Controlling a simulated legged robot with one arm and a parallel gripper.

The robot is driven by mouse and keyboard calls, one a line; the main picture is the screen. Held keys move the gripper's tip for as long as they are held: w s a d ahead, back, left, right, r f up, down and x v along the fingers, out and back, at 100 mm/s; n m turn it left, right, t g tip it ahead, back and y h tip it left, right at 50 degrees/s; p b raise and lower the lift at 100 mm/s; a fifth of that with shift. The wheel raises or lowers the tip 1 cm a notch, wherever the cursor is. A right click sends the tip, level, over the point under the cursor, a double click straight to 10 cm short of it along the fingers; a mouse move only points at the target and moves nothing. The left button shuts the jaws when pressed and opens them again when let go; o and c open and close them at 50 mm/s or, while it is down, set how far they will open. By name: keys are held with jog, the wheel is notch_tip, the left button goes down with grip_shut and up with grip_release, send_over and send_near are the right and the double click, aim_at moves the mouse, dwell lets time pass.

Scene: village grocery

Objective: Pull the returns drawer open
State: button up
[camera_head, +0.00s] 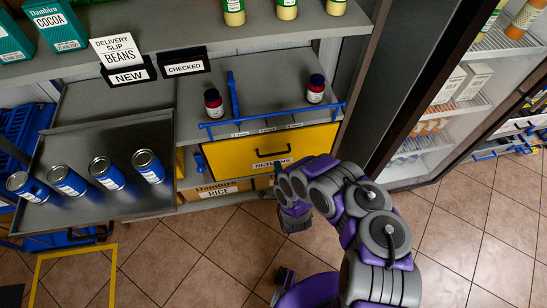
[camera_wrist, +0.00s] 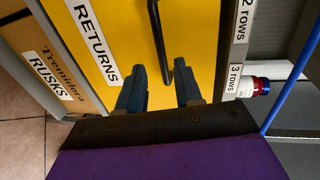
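The returns drawer has a yellow front (camera_head: 241,152) with a RETURNS label and a black bar handle (camera_head: 273,153), below a grey shelf. No open gap shows above the front. In the wrist view the yellow front (camera_wrist: 185,25) fills the middle, with the black handle (camera_wrist: 157,28) running down toward my gripper (camera_wrist: 160,78). The two dark fingers are apart, and the handle's near end shows between their tips. Nothing is visibly clamped, and I cannot tell whether they touch the handle. In the head view my arm partly hides the gripper at the drawer's lower right.
A grey tray (camera_head: 98,198) with blue cans is at left. A glass-front cooler (camera_head: 433,143) is at right. Tiled floor is open in front.

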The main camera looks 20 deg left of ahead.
aim_at(274, 154)
jog(key=b+x, duration=0.3)
jog(key=x, duration=0.6)
jog(key=shift+w, duration=0.1)
jog(key=c, duration=0.6)
jog(key=shift+f, duration=0.1)
grip_shut()
